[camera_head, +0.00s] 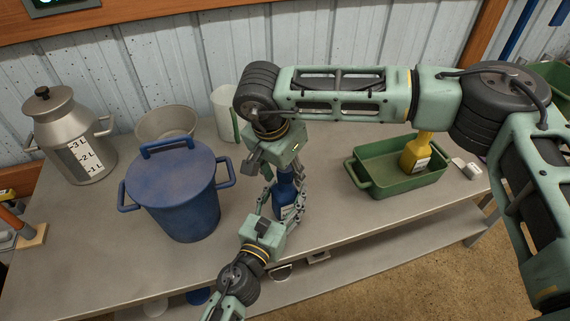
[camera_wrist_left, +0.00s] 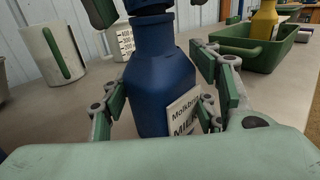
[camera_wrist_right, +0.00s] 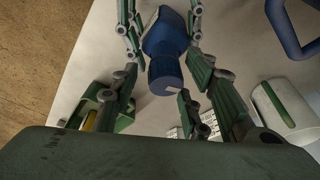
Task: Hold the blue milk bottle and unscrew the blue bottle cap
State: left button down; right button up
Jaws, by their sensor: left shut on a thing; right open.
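The blue milk bottle (camera_head: 286,190) stands upright on the grey table, and its white label shows in the left wrist view (camera_wrist_left: 165,85). My left gripper (camera_head: 284,202) is shut on the bottle's body, one finger on each side. The blue bottle cap (camera_wrist_right: 165,72) is on top of the bottle; its upper part is cut off in the left wrist view (camera_wrist_left: 150,20). My right gripper (camera_head: 274,168) comes down from above with its fingers open. In the right wrist view its fingers spread on either side of the cap, apart from it.
A large blue lidded pot (camera_head: 172,205) stands left of the bottle, with a metal milk can (camera_head: 70,140) behind it. A white jug (camera_head: 225,112) is behind. A green tray (camera_head: 385,188) at the right holds a yellow bottle (camera_head: 415,155). The table's front edge is close.

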jog(key=shift+c, duration=0.2)
grip_shut()
dwell(0.5)
